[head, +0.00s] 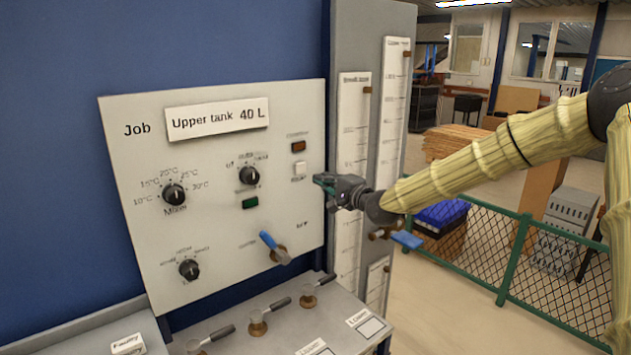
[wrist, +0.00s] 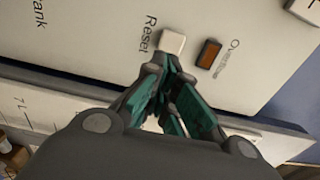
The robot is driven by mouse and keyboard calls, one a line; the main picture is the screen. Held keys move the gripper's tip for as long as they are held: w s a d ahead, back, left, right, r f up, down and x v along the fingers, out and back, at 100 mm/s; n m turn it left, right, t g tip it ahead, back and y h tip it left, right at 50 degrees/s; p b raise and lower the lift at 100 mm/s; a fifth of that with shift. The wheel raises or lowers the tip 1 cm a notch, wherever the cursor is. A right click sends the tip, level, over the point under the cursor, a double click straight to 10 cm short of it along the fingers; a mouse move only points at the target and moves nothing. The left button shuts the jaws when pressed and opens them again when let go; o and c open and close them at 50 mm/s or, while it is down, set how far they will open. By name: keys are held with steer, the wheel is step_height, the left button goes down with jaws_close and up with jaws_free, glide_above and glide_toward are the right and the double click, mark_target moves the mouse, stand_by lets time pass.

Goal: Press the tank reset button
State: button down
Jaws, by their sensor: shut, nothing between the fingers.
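The reset button is a small white square button (head: 299,168) on the right side of the grey control panel (head: 225,275), below an orange-brown lamp (head: 298,146). In the wrist view the white button (wrist: 172,42) has the word "Reset" beside it. The lamp (wrist: 208,54) labelled "Overflow" is to its right. My gripper (head: 320,181) is shut and empty, with green fingers, at the panel's right edge, just right of and slightly below the button. In the wrist view the fingertips (wrist: 168,62) appear just below the button. I cannot tell whether they touch it.
The panel also holds black knobs (head: 174,195), a green element (head: 250,203) and a blue-handled valve (head: 273,247). Tall white gauges (head: 393,110) stand right of the panel. Several lever valves (head: 258,323) sit on the ledge below. A green mesh fence (head: 506,258) stands at the right.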

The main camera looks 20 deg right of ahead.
steer(key=b+v, duration=0.2)
steer(key=v, duration=0.4)
steer(key=shift+s+a+f+b, duration=0.2)
steer(key=shift+s+f+b, duration=0.1)
steer(key=shift+s, duration=0.05)
steer(key=shift+s, duration=0.1)
